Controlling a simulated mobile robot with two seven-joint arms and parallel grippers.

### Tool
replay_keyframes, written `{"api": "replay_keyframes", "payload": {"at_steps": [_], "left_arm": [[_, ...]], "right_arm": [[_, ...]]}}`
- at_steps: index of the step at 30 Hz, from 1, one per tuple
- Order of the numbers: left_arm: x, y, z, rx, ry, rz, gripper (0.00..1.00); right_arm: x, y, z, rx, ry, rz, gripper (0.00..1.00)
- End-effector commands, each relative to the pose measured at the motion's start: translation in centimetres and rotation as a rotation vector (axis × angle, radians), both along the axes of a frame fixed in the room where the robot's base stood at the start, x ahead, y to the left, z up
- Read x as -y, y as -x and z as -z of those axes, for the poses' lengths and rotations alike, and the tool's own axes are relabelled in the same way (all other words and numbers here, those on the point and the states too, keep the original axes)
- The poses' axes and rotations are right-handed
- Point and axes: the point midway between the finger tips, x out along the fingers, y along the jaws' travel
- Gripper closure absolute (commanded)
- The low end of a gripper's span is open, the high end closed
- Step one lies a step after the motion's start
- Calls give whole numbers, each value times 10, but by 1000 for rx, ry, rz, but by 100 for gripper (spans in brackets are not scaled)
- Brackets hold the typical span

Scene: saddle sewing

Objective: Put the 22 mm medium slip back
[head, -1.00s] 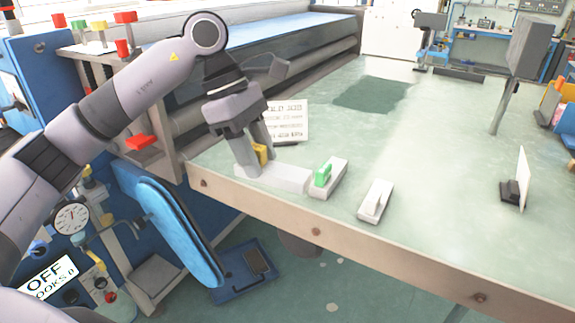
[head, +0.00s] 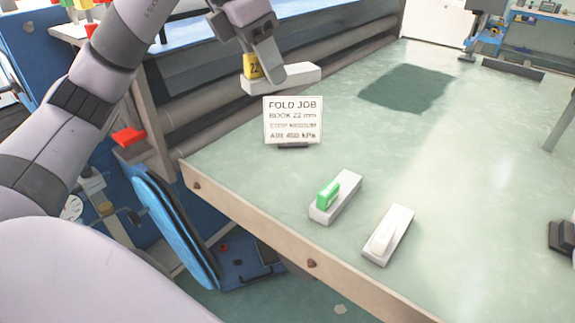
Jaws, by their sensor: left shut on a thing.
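The slip is a white block (head: 298,77) with a yellow grip (head: 251,66) marked 22. My left gripper (head: 264,64) is shut on that grip and holds the slip up in the air. In the picture the slip shows in front of the grey rollers, above and behind the job card. Part of the grip is hidden by the fingers. A white slip with a green grip (head: 328,195) and a white slip with a white grip (head: 381,241) lie on the table near its front edge.
A job card (head: 292,119) reading fold job, book 22 mm, stands on the green table (head: 250,165). Red, yellow and green parts sit on the machine at upper left.

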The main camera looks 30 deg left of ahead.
Motion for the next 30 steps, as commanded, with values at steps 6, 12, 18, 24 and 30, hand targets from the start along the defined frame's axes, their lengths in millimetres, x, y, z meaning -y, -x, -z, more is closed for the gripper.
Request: {"api": "replay_keyframes", "payload": {"at_steps": [6,12,18,24,30], "left_arm": [[1,0,38,-6,0,1,86],[0,1,76,-7,-2,1,86],[0,1,116,-7,-1,0,86],[0,1,149,-4,-1,-1,86],[0,0,161,-1,0,0,86]], "right_arm": [[0,3,14,-7,0,0,56],[0,4,21,-10,0,0,56],[0,4,24,-9,0,0,56],[0,4,26,-9,0,0,56],[0,4,26,-8,0,0,56]]}}
